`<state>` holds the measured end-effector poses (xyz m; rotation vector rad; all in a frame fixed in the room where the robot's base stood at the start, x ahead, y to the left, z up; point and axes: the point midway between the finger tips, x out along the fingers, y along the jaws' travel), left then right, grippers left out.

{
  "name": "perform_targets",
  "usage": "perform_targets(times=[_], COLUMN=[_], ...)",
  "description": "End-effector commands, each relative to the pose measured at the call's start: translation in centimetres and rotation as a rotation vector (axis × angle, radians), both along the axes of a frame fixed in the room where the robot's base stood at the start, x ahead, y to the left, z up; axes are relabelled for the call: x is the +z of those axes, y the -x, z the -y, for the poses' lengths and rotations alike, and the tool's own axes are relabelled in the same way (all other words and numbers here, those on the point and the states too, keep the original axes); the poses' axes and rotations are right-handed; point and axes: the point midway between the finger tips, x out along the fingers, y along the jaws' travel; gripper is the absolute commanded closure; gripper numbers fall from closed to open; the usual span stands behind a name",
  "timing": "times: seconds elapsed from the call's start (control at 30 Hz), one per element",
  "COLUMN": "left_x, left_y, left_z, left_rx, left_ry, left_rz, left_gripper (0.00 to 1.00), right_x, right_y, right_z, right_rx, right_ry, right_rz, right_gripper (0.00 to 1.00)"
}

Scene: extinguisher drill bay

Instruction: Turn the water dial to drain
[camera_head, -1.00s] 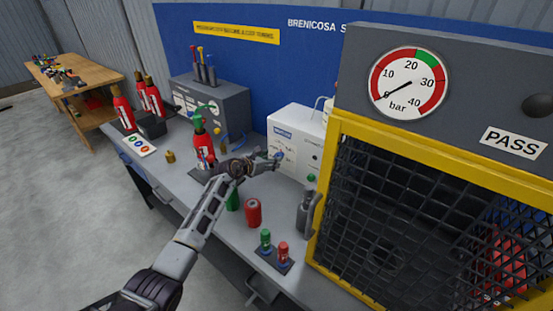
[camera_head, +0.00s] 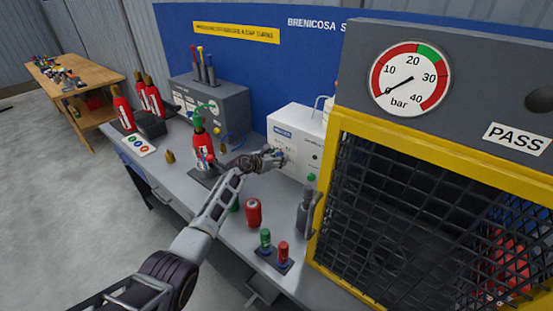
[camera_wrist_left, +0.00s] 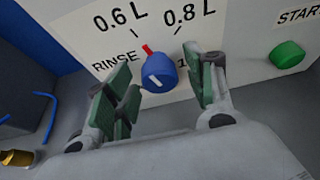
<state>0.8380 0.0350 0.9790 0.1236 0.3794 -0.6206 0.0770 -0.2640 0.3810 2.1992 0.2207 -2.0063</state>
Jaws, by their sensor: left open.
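The water dial is a blue knob (camera_wrist_left: 158,72) with a red pointer and a white mark, on the front of a white unit (camera_head: 288,132). In the left wrist view its red pointer tilts up and left, toward the 0.6 L side. The labels RINSE, 0.6 L and 0.8 L show, another is partly hidden by a finger, and no drain label is visible. My left gripper (camera_wrist_left: 160,88) is open, with green-padded fingers on either side of the knob; contact cannot be told. It also shows at the unit in the head view (camera_head: 278,157). My right gripper is out of view.
A green START button (camera_wrist_left: 287,55) sits right of the dial. A red extinguisher (camera_head: 201,150) stands left of my arm. A red can (camera_head: 253,212), a grey cylinder (camera_head: 304,212) and a yellow mesh cage (camera_head: 335,200) stand to the right on the bench.

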Motion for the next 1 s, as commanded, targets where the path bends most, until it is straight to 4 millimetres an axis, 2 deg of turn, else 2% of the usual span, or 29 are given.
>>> perform_targets(times=[0.27, 0.63, 1.0], left_x=[-0.03, -0.04, -0.11], left_y=[-0.02, 0.0, -0.03], left_z=[0.01, 0.0, -0.08], left_rx=[0.0, 0.0, 0.001], left_ry=[0.0, -0.001, 0.027], left_rz=[0.0, -0.001, -0.021], left_gripper=[0.46, 0.91, 0.91], right_x=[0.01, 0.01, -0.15], right_y=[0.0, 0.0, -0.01], right_z=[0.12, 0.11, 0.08], right_rx=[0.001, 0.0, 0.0], right_ry=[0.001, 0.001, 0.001], right_rz=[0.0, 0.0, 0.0], right_gripper=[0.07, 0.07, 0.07])
